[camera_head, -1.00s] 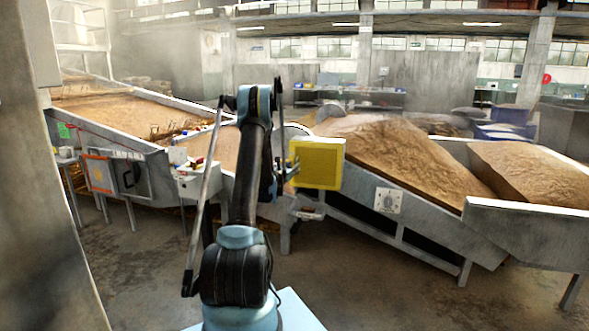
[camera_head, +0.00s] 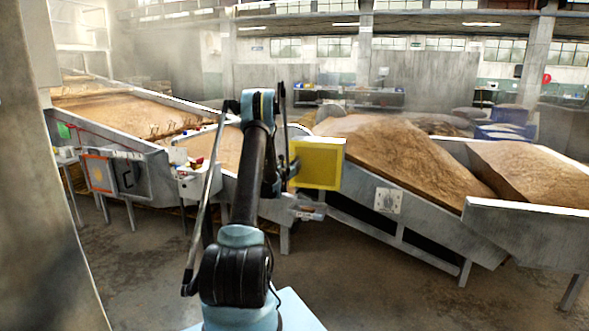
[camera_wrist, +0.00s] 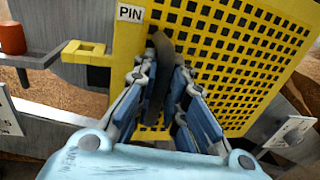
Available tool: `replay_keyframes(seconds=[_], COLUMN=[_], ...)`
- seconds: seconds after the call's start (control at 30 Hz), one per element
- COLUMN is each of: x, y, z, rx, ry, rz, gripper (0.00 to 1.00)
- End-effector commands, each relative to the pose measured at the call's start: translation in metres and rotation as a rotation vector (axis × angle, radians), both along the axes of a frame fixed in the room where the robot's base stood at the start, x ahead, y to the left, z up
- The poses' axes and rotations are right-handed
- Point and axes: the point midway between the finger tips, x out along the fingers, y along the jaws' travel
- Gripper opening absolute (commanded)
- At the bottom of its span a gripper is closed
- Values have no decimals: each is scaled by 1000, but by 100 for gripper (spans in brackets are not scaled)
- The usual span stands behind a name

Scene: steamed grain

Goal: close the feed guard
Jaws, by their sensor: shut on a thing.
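The feed guard is a yellow perforated panel (camera_head: 318,163), seen in the head view just right of my arm. In the wrist view the guard (camera_wrist: 235,60) fills the upper right, with a white label reading PIN (camera_wrist: 131,13) at its upper left corner. A dark upright handle (camera_wrist: 162,48) stands in front of the panel. My gripper (camera_wrist: 160,90) has its blue fingers on both sides of this handle and is shut on it. In the head view my gripper (camera_head: 288,172) is partly hidden by my arm at the panel's left edge.
A yellow bracket (camera_wrist: 84,50) on a grey bar and a red-orange cylinder (camera_wrist: 11,38) lie left of the guard. Grain-filled sloping troughs (camera_head: 400,155) stand right and left. A control box (camera_head: 195,181) is left of my arm. Open floor (camera_head: 380,285) lies in front.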

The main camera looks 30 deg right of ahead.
Motion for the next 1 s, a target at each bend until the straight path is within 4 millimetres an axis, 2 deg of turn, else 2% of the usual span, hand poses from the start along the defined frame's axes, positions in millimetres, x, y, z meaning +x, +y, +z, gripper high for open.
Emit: replay_keyframes(seconds=[0.3, 0.53, 0.57, 0.63, 1.0], x=[20, 20, 20, 20, 19], y=[-14, -14, -13, -13, -13], z=[0, 0, 0, 0, 0], rx=[0, 0, 0, 0, 0], ry=[0, 0, 0, 0, 0], rz=[0, 1, 1, 1, 0], gripper=[0, 0, 15, 31, 32])
